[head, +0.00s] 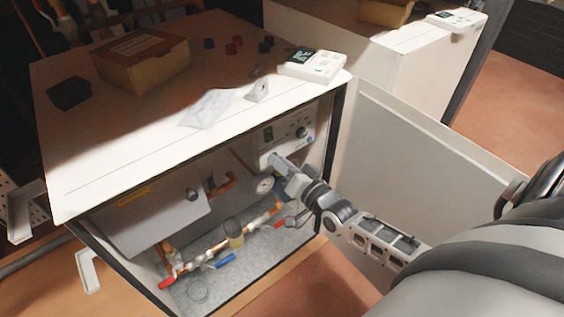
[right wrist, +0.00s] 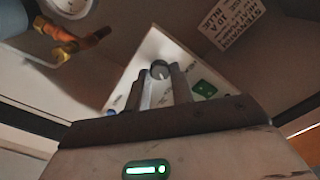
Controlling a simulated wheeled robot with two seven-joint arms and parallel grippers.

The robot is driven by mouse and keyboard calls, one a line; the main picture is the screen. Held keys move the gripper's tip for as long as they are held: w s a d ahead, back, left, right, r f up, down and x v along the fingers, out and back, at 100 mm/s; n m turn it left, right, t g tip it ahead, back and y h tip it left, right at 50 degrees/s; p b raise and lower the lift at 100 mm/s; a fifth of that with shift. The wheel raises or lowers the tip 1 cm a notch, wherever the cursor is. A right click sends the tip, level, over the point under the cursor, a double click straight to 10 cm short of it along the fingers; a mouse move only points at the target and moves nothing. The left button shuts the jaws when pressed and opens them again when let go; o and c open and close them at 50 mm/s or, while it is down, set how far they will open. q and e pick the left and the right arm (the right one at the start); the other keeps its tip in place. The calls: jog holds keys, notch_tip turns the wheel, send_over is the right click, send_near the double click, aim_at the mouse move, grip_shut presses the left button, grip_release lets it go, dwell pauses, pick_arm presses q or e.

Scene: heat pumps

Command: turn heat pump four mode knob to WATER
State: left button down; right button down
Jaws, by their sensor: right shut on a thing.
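The heat pump cabinet (head: 110,180) stands open at the front, with a white control panel (head: 287,136) at its inner right. My right gripper (head: 274,160) reaches in at the panel's lower left part. In the right wrist view my right gripper (right wrist: 161,88) has its two fingers closed on a grey round knob (right wrist: 159,69) on the panel. In the head view the fingers hide that knob. I cannot read its setting or label. My left gripper is not in view.
Copper pipes, a gauge (head: 263,185) and a red-handled valve (head: 167,284) lie below and left of the gripper. A cardboard box (head: 142,64), papers and a white device (head: 312,66) sit on the cabinet top.

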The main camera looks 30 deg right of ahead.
dwell(0.4)
jog(key=c, duration=1.2)
grip_release()
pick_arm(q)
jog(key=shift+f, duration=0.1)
pick_arm(e)
jog(key=shift+s, duration=0.15)
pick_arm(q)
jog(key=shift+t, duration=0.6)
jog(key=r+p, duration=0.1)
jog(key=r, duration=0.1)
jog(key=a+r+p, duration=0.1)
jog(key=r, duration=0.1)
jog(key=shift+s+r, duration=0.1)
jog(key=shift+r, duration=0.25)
pick_arm(e)
jog(key=s+d, duration=0.1)
jog(key=s, duration=1.4)
jog(key=shift+s+d, duration=0.15)
jog(key=shift+s, duration=0.2)
